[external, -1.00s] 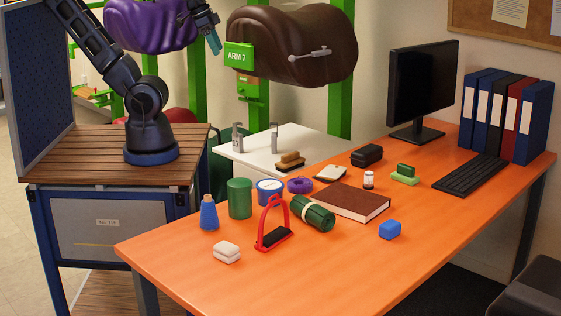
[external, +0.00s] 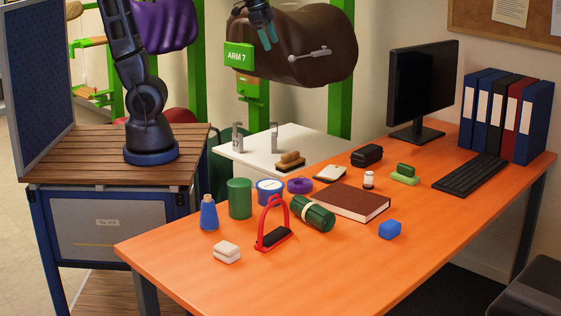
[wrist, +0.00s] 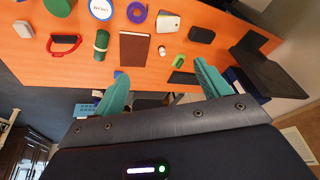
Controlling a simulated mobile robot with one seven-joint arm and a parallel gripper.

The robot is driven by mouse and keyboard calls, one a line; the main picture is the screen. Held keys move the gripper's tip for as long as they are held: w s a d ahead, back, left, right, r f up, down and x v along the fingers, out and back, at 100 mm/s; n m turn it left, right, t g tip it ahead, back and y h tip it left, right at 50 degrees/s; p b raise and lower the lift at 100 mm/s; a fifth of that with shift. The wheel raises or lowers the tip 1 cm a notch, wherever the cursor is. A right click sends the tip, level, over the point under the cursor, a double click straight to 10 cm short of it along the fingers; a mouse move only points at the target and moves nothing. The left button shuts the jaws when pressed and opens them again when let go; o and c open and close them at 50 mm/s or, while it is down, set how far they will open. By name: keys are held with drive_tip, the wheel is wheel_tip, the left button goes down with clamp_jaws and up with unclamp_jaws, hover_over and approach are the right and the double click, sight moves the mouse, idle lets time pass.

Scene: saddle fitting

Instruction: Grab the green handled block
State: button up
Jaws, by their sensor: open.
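The green handled block (external: 405,174) sits on the orange table, left of the keyboard, with a darker green handle on a light green base. It also shows small in the wrist view (wrist: 179,61), near the right fingertip. My gripper (external: 267,36) is high above the table, in front of the brown saddle form, well apart from the block. In the wrist view its two teal fingers (wrist: 155,85) are spread wide with nothing between them.
A black case (external: 367,155), a white bottle (external: 369,179), a brown book (external: 345,201) and a keyboard (external: 470,175) lie around the block. A monitor (external: 421,85) stands behind it. A blue block (external: 389,230) is nearer the front. The right front of the orange table (external: 430,225) is clear.

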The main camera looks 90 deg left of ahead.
drive_tip(key=w+f+m, duration=0.1)
drive_tip(key=w+f, duration=0.1)
drive_tip(key=w, duration=0.6)
drive_tip(key=w+f+m, duration=0.1)
drive_tip(key=w+f, duration=0.2)
drive_tip(key=w, duration=0.4)
drive_tip(key=m+g+h, duration=0.1)
drive_tip(key=m+h, duration=0.2)
drive_tip(key=m, duration=0.1)
hover_over(406, 165)
drive_tip(key=s+a, duration=0.2)
wheel_tip(406, 165, down, 31)
drive_tip(key=shift+s+a+f, duration=0.1)
drive_tip(key=shift+a+f, duration=0.05)
drive_tip(key=shift+f, duration=0.05)
drive_tip(key=x, duration=1)
drive_tip(key=shift+d+f, duration=0.15)
drive_tip(key=shift+d, duration=0.1)
drive_tip(key=c, duration=1.1)
drive_tip(key=shift+o, duration=0.2)
